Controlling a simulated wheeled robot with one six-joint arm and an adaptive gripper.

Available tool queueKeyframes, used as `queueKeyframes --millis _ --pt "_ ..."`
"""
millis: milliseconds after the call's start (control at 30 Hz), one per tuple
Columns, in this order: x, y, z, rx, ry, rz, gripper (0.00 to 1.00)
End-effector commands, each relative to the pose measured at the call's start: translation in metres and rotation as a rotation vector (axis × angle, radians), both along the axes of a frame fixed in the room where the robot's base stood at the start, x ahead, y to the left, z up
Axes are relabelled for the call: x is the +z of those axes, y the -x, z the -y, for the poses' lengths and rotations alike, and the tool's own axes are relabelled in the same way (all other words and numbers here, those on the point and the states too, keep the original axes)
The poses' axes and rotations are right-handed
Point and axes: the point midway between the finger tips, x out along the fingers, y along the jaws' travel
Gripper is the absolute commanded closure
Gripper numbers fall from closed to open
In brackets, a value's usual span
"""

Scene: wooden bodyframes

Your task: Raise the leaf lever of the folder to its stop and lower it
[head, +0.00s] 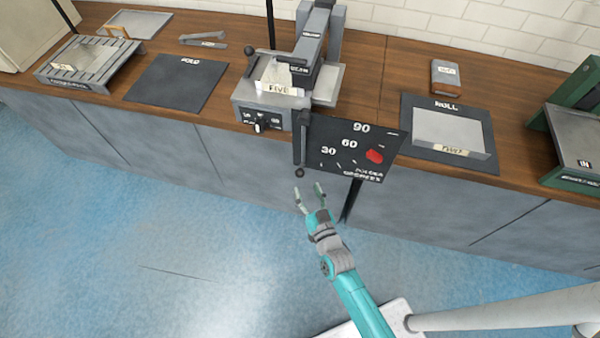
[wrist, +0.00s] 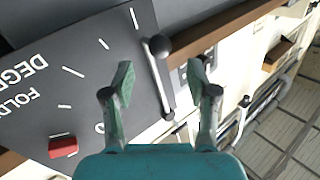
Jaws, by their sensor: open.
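The folder (head: 262,114) is a grey machine at the middle of the bench in the head view. Its leaf lever (head: 301,145) is a dark bar with a round knob (head: 299,173) at its lower end, beside the black degree board (head: 335,165) marked 30, 60 and 90. In the wrist view the lever (wrist: 158,85) and its knob (wrist: 159,45) show beyond and between my fingers. My gripper (head: 310,192) is open and empty just below the knob in the head view, apart from it. It also shows in the wrist view (wrist: 160,85).
A red marker (head: 375,156) sits on the degree board. To the right are the roll tray (head: 481,125) and a green machine (head: 570,150). To the left lies a black mat (head: 150,92). The blue floor before the bench is clear.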

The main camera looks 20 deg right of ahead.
Motion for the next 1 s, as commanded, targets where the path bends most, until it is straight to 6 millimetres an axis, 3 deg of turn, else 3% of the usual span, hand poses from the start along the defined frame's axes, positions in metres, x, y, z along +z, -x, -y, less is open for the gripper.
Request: queueKeyframes --millis 200,400,867,900,1000 --pt "0.000 -0.039 0.002 -0.001 0.001 0.001 0.42" --pt "0.000 -0.064 0.003 -0.001 0.001 0.001 0.42" --pt "0.000 -0.075 0.003 -0.001 0.000 -0.001 0.42" --pt "0.000 -0.075 0.003 0.000 0.000 -0.001 0.44" --pt "0.000 -0.075 0.003 0.000 0.000 -0.001 0.70"
